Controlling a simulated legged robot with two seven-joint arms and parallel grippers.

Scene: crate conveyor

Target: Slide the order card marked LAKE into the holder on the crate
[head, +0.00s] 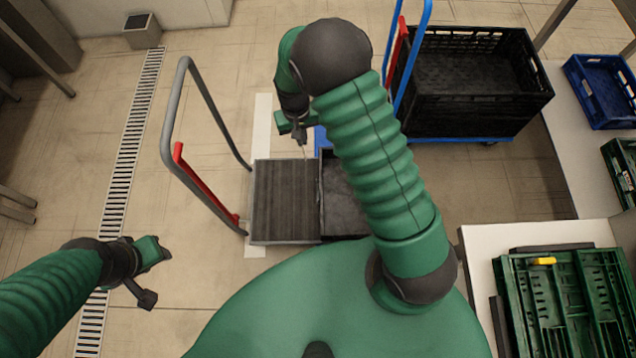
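No card with a readable LAKE mark shows in the head view, and I cannot make out a card holder on any crate. A large black crate (475,113) stands at the upper right on a blue-handled trolley. Green crates (505,300) lie on the table at the lower right, with a small yellow piece (543,261) on them. My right gripper (295,132) hangs beyond the grey cart, small and partly hidden by its wrist. My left gripper (148,272) is over bare floor at the lower left, away from every crate. Neither gripper's finger opening is clear.
A grey cart (286,200) with a tall handle stands in the middle, a dark tray (340,205) beside it, partly behind my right arm. A blue crate (600,90) sits on the right-hand table. Floor is free at the left, along a drain grate (125,165).

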